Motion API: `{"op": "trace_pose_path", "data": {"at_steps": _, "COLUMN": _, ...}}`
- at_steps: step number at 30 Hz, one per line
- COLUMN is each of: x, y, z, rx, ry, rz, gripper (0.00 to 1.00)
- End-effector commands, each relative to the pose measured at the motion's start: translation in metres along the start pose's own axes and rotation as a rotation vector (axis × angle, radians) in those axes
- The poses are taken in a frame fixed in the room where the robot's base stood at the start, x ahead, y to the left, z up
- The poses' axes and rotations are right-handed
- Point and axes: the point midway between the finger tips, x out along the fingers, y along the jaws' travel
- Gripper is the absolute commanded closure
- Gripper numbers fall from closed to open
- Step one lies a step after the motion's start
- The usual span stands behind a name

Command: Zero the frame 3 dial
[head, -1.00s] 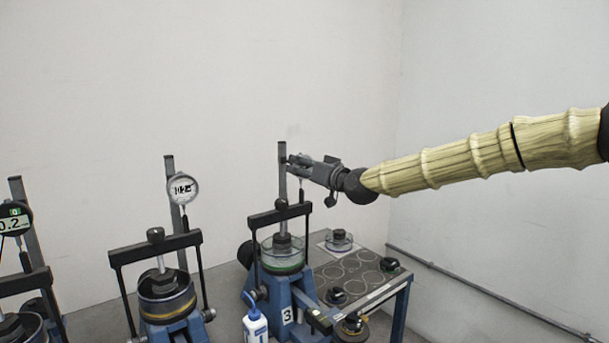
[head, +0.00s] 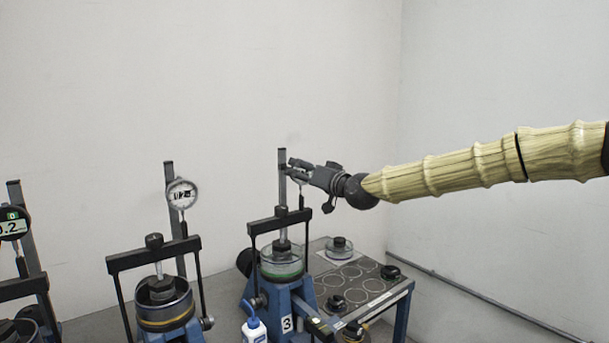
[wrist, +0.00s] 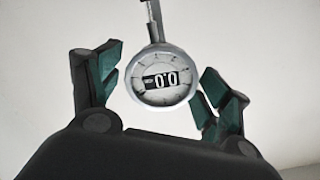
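My gripper (wrist: 158,88) is open, with one dark green-padded finger on each side of the dial.
A second frame (head: 165,300) with its own dial (head: 182,194) stands to the left, and another with a dark digital dial (head: 13,223) is at the left edge. A white bottle (head: 254,328) stands before frame 3. A side table (head: 375,300) with black weights is to its right.

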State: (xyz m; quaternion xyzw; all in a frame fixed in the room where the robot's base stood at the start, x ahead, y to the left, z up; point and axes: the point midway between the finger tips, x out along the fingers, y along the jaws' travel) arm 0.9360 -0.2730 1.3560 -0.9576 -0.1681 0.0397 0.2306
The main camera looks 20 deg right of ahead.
Motion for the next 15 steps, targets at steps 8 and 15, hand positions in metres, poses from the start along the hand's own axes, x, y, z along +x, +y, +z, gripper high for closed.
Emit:
{"op": "trace_pose_path", "data": {"at_steps": 8, "x": 0.000, "y": 0.000, "z": 0.001, "rx": 0.000, "ry": -0.001, "rz": 0.000, "gripper": 0.16}}
{"op": "trace_pose_path", "data": {"at_steps": 15, "x": -0.010, "y": 0.000, "z": 0.000, "rx": 0.000, "ry": 0.000, "rz": -0.001, "gripper": 0.16}}
